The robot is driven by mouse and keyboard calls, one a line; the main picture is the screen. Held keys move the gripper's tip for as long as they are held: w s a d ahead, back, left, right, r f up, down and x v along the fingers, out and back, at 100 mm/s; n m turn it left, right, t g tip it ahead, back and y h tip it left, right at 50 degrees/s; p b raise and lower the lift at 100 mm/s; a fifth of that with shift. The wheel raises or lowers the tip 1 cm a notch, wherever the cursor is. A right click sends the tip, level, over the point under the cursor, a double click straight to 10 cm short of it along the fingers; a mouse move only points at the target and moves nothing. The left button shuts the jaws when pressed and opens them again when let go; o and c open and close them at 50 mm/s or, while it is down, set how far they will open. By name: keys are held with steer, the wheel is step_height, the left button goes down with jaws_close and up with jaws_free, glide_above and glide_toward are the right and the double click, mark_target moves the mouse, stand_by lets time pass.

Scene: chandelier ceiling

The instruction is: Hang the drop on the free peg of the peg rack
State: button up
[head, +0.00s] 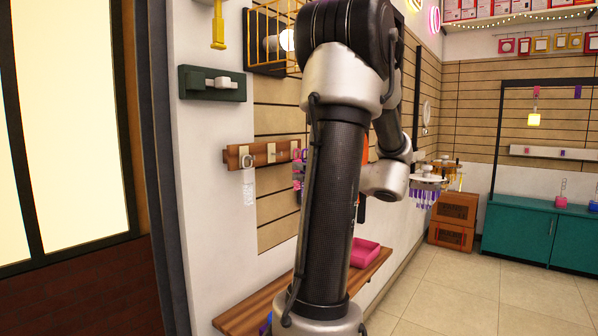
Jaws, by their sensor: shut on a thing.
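The peg rack (235,158) is a wooden board on the wall, left of my arm, with pale peg mounts along it. A clear whitish drop (249,188) hangs at its left mount. The middle mount (271,153) shows nothing hanging from it. A pink, purple and blue hanging thing (297,172) shows near the right mount, partly covered by my arm; I cannot tell whether it hangs on a peg or is held. My gripper is hidden behind my arm, so its jaws and anything in them do not show. The rack's right end is also covered.
A dark green wall fixture (195,83) is above left of the rack. Wooden crates (453,207) and a teal cabinet (520,235) stand farther back. The tiled floor (450,300) at right is clear.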

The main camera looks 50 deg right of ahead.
steer(key=w, duration=0.6)
steer(key=shift+a, duration=0.25)
steer(key=shift+w, duration=0.6)
stand_by(0.7)
steer(key=shift+w+a, duration=0.15)
steer(key=shift+w, duration=0.9)
steer(key=shift+w+r, duration=0.1)
steer(key=shift+w, duration=0.6)
steer(key=shift+w+a, duration=0.1)
steer(key=shift+f, duration=0.4)
